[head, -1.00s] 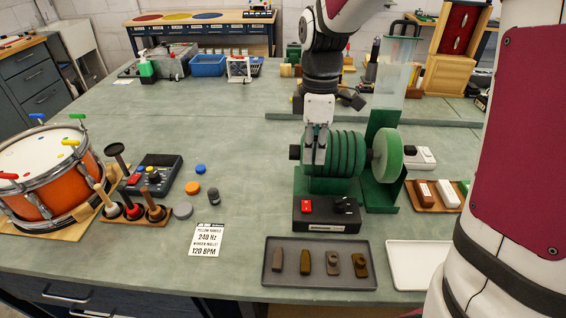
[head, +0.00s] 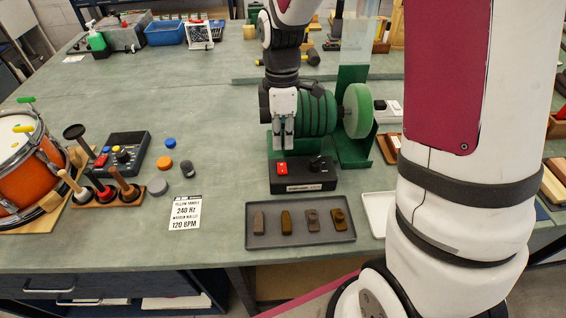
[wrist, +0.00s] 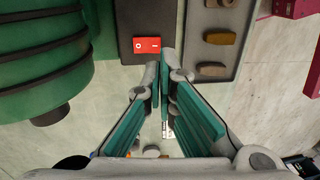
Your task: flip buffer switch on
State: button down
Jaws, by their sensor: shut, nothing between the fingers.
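The green buffer machine (head: 318,112) stands on the bench with a black control box (head: 316,184) at its front. A red rocker switch (head: 282,169) sits on the left of the box, beside a black knob. In the wrist view the red switch (wrist: 147,45) shows a white circle mark and a white line mark; I cannot tell which side is pressed. My gripper (head: 284,146) is shut and empty, pointing down just above and behind the switch. In the wrist view my fingertips (wrist: 164,68) are close beside the switch, with no clear contact.
A grey tray (head: 300,238) with several small brown and grey blocks lies in front of the box. The green buffer wheel (head: 358,111) is at the right. A drum (head: 28,172), a mallet stand and a black device (head: 124,152) are at the left.

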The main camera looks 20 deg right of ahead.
aim_at(283, 173)
jog(key=f, duration=0.5)
jog(key=s+f, duration=0.1)
jog(key=f, duration=0.1)
jog(key=shift+a+f, duration=0.15)
jog(key=shift+f, duration=0.15)
